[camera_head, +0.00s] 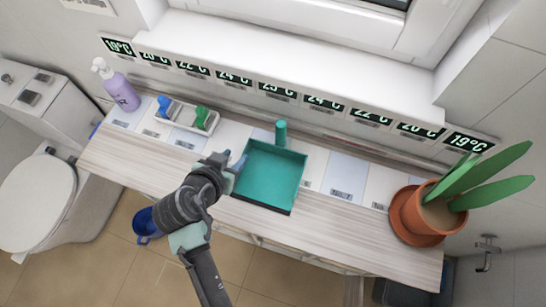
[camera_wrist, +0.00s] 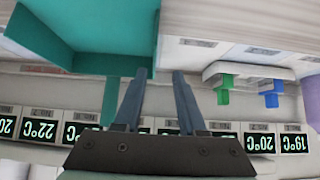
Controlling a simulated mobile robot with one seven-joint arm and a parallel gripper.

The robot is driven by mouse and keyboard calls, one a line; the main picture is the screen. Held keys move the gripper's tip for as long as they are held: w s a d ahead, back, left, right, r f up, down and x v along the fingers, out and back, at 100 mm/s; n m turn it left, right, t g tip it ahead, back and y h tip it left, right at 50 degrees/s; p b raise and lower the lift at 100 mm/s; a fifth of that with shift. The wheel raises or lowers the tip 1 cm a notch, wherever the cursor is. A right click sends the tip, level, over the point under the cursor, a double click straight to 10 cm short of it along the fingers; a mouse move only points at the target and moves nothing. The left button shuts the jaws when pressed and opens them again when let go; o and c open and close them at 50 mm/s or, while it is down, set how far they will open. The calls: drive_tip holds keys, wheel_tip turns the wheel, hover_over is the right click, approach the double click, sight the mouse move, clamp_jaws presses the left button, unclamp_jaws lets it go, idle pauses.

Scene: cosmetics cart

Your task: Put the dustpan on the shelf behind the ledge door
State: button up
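The teal dustpan (camera_head: 268,172) lies on the wood-look counter (camera_head: 160,170) in the head view, its handle (camera_head: 281,132) toward the wall. My gripper (camera_head: 231,162) is at its left edge. In the wrist view, my gripper (camera_wrist: 163,76) has its two fingers apart, with a narrow gap. One fingertip overlaps the dustpan (camera_wrist: 85,50) and the other lies just outside its side wall. I cannot tell whether either finger touches it. No ledge door or shelf behind one can be clearly made out.
A white tray (camera_head: 168,124) with blue and green items and a purple pump bottle (camera_head: 121,92) stand on the left. A potted plant (camera_head: 425,215) stands on the right. Temperature displays (camera_head: 277,90) line the back ledge.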

sight(246, 151)
drive_tip(key=x, duration=0.2)
drive_tip(key=d+p+x, duration=0.1)
drive_tip(key=x, duration=0.2)
drive_tip(key=shift+r, duration=0.1)
drive_tip(key=shift+w+f, duration=0.3)
drive_tip(key=shift+f, duration=0.1)
drive_tip(key=shift+c, duration=0.2)
clamp_jaws()
idle(1.0)
